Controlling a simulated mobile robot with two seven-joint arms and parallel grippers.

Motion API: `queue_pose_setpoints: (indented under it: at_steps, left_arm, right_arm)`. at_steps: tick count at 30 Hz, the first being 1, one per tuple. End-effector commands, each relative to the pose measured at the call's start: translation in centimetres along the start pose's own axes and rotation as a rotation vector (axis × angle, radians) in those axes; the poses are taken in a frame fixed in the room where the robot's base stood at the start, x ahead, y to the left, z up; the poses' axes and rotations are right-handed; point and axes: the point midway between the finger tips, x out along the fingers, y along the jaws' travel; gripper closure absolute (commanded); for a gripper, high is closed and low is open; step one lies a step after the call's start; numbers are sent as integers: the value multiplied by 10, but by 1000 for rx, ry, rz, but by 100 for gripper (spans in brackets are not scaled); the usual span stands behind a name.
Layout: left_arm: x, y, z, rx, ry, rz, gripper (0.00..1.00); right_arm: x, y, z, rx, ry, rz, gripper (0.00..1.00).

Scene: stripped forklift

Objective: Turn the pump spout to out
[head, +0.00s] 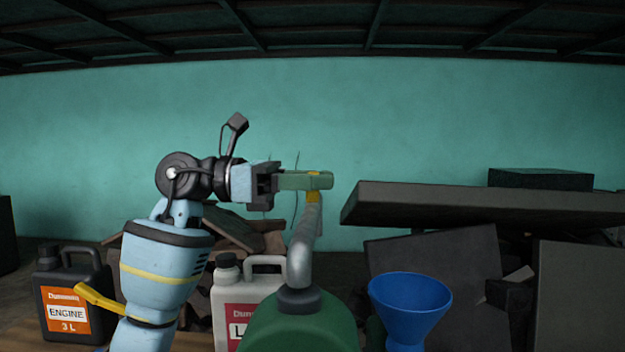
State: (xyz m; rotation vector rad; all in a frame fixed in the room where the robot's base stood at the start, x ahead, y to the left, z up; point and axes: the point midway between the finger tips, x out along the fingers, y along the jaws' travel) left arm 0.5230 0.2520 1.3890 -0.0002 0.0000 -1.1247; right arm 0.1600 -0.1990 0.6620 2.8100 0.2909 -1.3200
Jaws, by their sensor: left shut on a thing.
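The gripped end is partly hidden by the dark fingers. My right gripper is not in view.
A black engine oil jug (68,300) stands at lower left, and a pale jug (241,300) stands behind the pump. A blue funnel (410,305) is right of the pump. Dark slabs (450,205) fill the right side. The space above the pump is clear.

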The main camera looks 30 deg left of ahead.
Motion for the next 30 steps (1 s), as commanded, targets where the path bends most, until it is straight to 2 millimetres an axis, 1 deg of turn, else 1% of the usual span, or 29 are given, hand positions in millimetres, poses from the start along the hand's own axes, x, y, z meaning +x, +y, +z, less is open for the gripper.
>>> queue_pose_setpoints:
  at_steps: [4,7,15,22,30]
  left_arm:
    - [6,-1,1,0,0,-35,100]
    - [15,-1,2,-1,0,-82,100]
    - [50,-8,3,-2,0,-276,100]
    - [80,-18,1,-2,0,-446,100]
    - [101,-30,0,-2,0,-584,100]
  right_arm:
    - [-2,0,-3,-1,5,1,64]
    - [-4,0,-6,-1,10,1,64]
    - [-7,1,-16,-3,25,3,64]
    - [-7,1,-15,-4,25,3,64]
    - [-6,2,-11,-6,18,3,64]
